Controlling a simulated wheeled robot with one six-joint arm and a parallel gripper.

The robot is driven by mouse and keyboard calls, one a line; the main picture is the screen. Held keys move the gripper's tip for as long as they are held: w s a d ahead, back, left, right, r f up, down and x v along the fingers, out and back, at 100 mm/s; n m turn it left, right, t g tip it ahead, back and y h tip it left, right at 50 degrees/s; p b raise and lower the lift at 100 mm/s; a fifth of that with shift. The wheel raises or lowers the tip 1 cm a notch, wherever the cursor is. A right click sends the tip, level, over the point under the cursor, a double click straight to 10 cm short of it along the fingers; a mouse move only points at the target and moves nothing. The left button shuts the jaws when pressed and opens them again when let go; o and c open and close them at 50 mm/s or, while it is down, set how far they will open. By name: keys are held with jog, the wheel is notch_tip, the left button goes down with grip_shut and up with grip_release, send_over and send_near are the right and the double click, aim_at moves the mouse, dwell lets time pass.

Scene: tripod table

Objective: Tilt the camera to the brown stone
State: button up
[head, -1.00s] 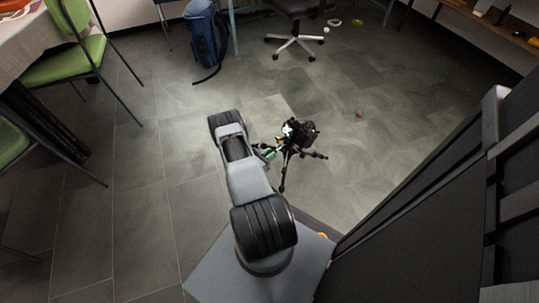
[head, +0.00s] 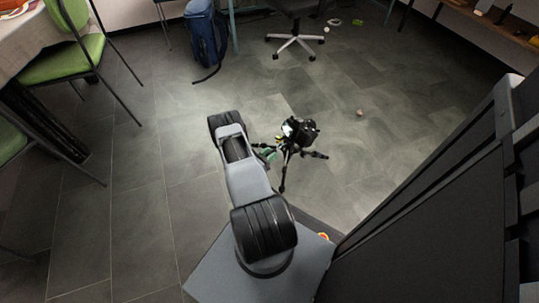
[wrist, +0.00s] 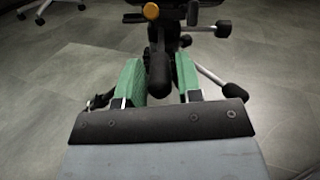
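A black camera (head: 302,130) sits on a small black tripod (head: 284,172) standing on the floor, just right of my arm's end. A small brown stone (head: 360,112) lies on the floor to the right of the camera and farther away. My gripper is mostly hidden behind my arm in the head view. In the wrist view my gripper (wrist: 158,80) has two green fingers, one on each side of the tripod's black handle (wrist: 158,72). Narrow gaps seem to show beside the handle, so the fingers look open around it. An orange-yellow knob (wrist: 151,11) shows above.
Grey tiled floor is clear around the tripod. A blue backpack (head: 205,40) and an office chair (head: 294,40) stand at the back. Green chairs (head: 80,52) and a table (head: 22,38) are at the left. A wooden shelf (head: 490,24) is at the top right.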

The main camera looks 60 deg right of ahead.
jog(key=shift+o, duration=1.2)
jog(key=shift+a, duration=0.1)
jog(key=p+v, duration=0.2)
jog(key=v, duration=1.1)
jog(key=shift+a+p, duration=0.35)
jog(key=shift+p, duration=0.05)
jog(key=shift+w, duration=0.1)
jog(key=w+a+r+m+g+y+p, duration=0.1)
jog(key=w+a+r+m+y+p, duration=0.3)
jog(key=r, duration=0.9)
jog(key=a+r+m+y+p, duration=0.1)
jog(key=r+m+y+p, duration=0.15)
jog(key=r+p, duration=0.8)
jog(key=w+a+r+m+g+y+p, duration=0.15)
jog(key=r+m, duration=0.25)
jog(key=r, duration=1.3)
jog(key=s+a+r+m+t+y+p, duration=0.2)
jog(key=a+r+p, duration=0.4)
jog(key=r, duration=0.6)
jog(key=s+a+r+m+t+y+p, duration=0.2)
jog(key=a+r+t+y+p, duration=0.2)
jog(key=r, duration=0.7)
jog(key=s+a+r+m+t+y+p, duration=0.2)
jog(key=a+r+t+p, duration=0.3)
jog(key=a+r+p, duration=0.3)
notch_tip(320, 180, up, 5)
jog(key=shift+s+f+y, duration=0.1)
jog(key=shift+s+y, duration=0.45)
jog(key=shift+y, duration=0.35)
